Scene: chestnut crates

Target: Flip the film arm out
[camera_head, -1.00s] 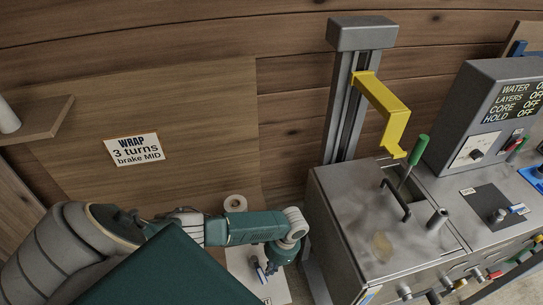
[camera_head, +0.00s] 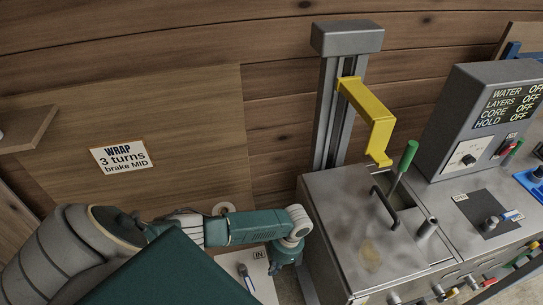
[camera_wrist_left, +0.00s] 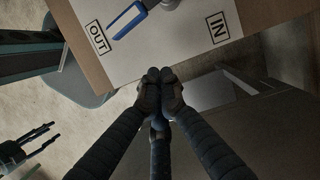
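A blue lever (camera_wrist_left: 128,20), which looks like the film arm, sits on a white plate (camera_wrist_left: 190,45) marked OUT and IN. In the left wrist view its blue handle points toward the OUT label. In the head view the lever (camera_head: 246,277) lies just left of my left gripper (camera_head: 285,262). My left gripper (camera_wrist_left: 160,76) has its fingertips together with nothing seen between them, apart from the lever and near the plate's lower edge in the picture. My right gripper (camera_wrist_left: 38,145) shows small at the lower left of the wrist view, fingers spread and empty.
A grey metal machine (camera_head: 345,215) stands close to the right of my left gripper. It carries a yellow bracket (camera_head: 370,115), a green-handled lever (camera_head: 408,157) and a control box (camera_head: 480,110). A wrap sign (camera_head: 120,156) hangs on the wooden wall behind.

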